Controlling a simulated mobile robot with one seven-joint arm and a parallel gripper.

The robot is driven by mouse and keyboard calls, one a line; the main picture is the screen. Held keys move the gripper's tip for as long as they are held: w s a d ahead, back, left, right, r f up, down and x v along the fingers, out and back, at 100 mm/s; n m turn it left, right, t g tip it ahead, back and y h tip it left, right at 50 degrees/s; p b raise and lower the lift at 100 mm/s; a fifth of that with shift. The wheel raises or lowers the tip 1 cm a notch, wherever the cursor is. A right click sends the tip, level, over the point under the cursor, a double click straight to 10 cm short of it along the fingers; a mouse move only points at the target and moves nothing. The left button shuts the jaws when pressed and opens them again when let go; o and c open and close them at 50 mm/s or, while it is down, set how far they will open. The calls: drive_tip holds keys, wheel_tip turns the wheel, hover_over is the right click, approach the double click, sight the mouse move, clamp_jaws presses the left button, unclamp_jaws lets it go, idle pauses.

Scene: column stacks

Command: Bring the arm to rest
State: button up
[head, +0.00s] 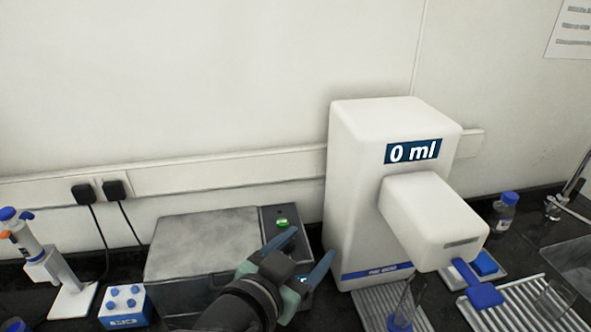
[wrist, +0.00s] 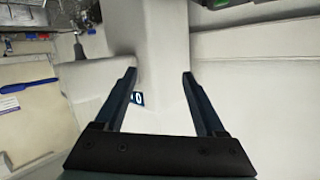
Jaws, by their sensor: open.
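My gripper (head: 311,245) is open, with its two blue fingers apart. In the head view it is in front of the right end of a grey metal box (head: 205,240) and just left of a white dispenser (head: 352,190). In the wrist view the gripper (wrist: 159,73) has nothing between its fingers. Behind them, part of a white body with a small dark display (wrist: 138,98) shows. My arm comes in from the bottom of the head view and hides part of the box's front.
The dispenser's display (head: 412,150) reads 0 ml. Left are a pipette stand (head: 68,300) and a blue-and-white rack (head: 125,307). The wall (head: 200,80) is close behind.

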wheel_tip(320, 180, up, 13)
drive_tip(key=w+a+n+t+y, duration=0.1)
drive_tip(key=n+t+y, duration=0.1)
drive_tip(key=t, duration=0.2)
drive_tip(key=s+r+n+t+y, duration=0.2)
drive_tip(key=s+r+t, duration=0.3)
drive_tip(key=r, duration=0.8)
drive_tip(key=s+r+n+t+y, duration=0.3)
drive_tip(key=s+r, duration=0.4)
drive_tip(key=r, duration=0.5)
drive_tip(key=a+n+t, duration=0.1)
drive_tip(key=t, duration=0.1)
drive_tip(key=shift+s+r+t, duration=0.3)
drive_tip(key=shift+s+r, duration=0.05)
